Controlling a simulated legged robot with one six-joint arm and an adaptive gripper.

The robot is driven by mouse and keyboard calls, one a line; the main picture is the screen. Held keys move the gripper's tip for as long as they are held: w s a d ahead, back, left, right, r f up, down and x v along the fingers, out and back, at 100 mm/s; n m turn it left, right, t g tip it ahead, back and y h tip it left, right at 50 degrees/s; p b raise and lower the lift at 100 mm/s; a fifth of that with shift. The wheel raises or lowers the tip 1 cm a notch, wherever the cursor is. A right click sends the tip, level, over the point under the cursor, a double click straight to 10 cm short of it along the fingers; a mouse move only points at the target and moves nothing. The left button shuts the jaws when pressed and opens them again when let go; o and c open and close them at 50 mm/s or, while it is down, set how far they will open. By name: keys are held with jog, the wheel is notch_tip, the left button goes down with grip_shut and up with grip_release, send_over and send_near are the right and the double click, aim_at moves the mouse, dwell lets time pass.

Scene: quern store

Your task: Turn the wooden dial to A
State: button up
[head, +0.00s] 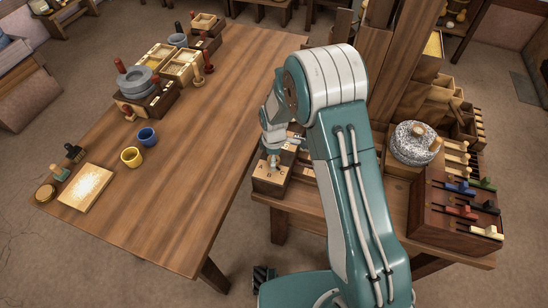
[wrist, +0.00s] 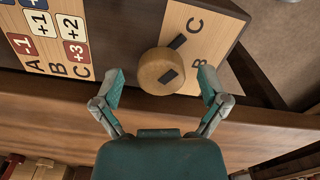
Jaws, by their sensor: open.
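The wooden dial (wrist: 154,73) is a round, pale knob on a light plate (wrist: 213,40) in the wrist view. A dark pointer sticks out from it toward the upper right, nearer the letter C than B. No letter A shows on the visible part of this plate. My gripper (wrist: 162,84) is open, one finger on each side of the dial, with visible gaps and nothing held. In the head view my gripper (head: 274,152) is over the box with A, B and C on its top (head: 272,182); it partly hides the dial.
A second panel (wrist: 45,35) with A, B, C and numbered tiles lies left of the dial in the wrist view. In the head view, a quern stone (head: 414,143) and a rack with coloured handles (head: 445,212) stand right of my arm. The long table (head: 200,160) is left, largely clear nearby.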

jog(key=shift+a, duration=0.15)
jog(key=c, duration=1.1)
jog(key=shift+c, duration=0.2)
jog(key=shift+m, duration=0.5)
jog(key=m, duration=0.4)
jog(key=shift+f+m, duration=0.1)
jog(key=shift+m, duration=0.3)
jog(key=m, duration=0.6)
jog(key=shift+s, duration=0.1)
jog(key=m, duration=0.6)
jog(key=shift+d+m, duration=0.2)
jog(key=shift+m, duration=0.1)
jog(key=m, duration=0.5)
jog(key=shift+s+f, duration=0.1)
jog(key=shift+a+m, duration=0.1)
jog(key=shift+m, duration=0.3)
